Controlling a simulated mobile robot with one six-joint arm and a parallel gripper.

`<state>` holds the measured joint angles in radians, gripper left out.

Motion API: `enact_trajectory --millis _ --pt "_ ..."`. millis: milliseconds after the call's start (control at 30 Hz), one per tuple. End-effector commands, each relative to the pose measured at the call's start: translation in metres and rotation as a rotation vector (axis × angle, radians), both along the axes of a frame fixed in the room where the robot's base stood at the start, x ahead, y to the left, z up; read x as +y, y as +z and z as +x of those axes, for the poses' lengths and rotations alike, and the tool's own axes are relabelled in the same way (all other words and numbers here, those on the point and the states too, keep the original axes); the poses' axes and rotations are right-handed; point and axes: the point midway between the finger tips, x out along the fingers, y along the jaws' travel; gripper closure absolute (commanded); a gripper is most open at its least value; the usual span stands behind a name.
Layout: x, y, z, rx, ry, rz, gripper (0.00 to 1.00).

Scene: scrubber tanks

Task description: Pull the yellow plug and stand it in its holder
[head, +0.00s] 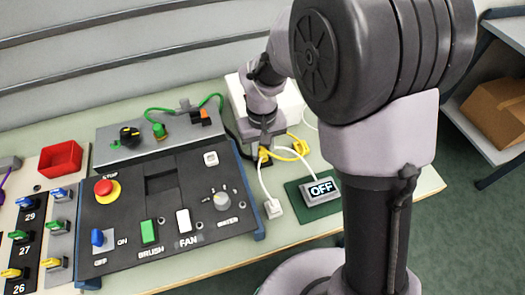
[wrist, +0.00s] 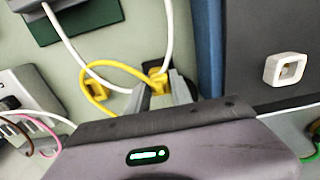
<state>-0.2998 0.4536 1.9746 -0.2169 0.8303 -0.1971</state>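The yellow plug (wrist: 158,84) is between the grey fingers of my gripper (wrist: 160,90) in the wrist view. The fingers sit close on both sides of it; whether they press on it I cannot tell. A yellow cable (wrist: 92,100) loops from it to the left. A yellow piece (wrist: 97,88) stands on the table left of the plug; I cannot tell if it is the holder. The plug's lower end is hidden.
The black control panel (head: 190,170) is left of my gripper. A white plug (head: 272,208) and an OFF sign (head: 321,188) on a green mat lie in front. A socket strip (wrist: 22,95) with several cords is at the wrist view's left. White cables run close by.

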Motion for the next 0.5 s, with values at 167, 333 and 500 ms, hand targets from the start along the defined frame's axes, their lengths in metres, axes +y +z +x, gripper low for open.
enact_trajectory --millis 167,333,500 --pt "0.0 0.0 0.0 0.0 0.0 0.0 1.0" --pt "0.0 0.0 0.0 0.0 0.0 0.0 1.0" --pt "0.0 0.0 0.0001 0.0 0.0 0.0 1.0"
